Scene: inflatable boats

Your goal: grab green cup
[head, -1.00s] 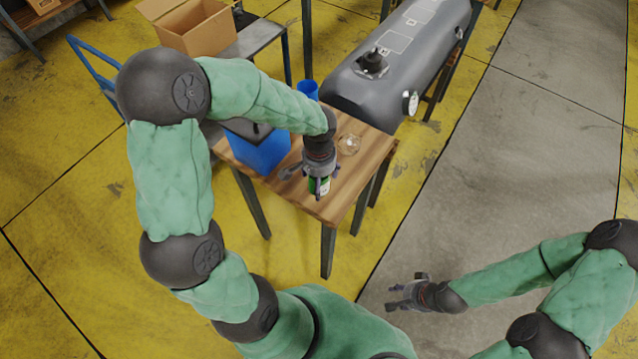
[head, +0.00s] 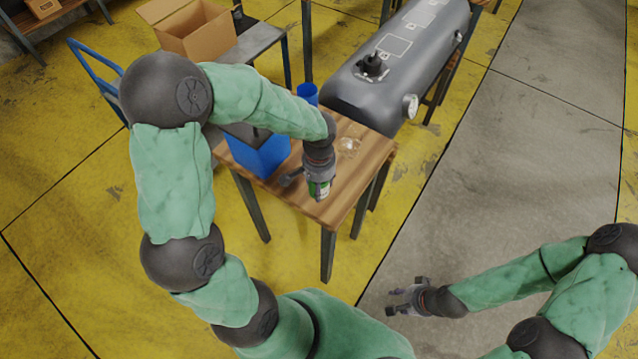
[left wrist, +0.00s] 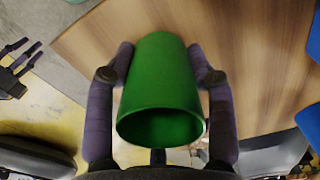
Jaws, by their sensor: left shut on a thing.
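The green cup (left wrist: 160,85) lies between the two fingers of my left gripper (left wrist: 160,75) in the left wrist view, its open mouth facing the camera. The fingers press on both its sides. In the head view, my left gripper (head: 319,187) is over the wooden table (head: 365,150) near its front corner, and a small part of the cup (head: 318,190) shows between the fingers. I cannot tell whether the cup touches the table. My right gripper (head: 407,295) is open and empty, away from the table at the lower right.
A blue bin (head: 262,155) and a clear glass object (head: 348,146) are on the table. A blue cup (head: 307,94) stands behind my left forearm. A grey tank (head: 385,75) is behind the table. Open floor lies to the right.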

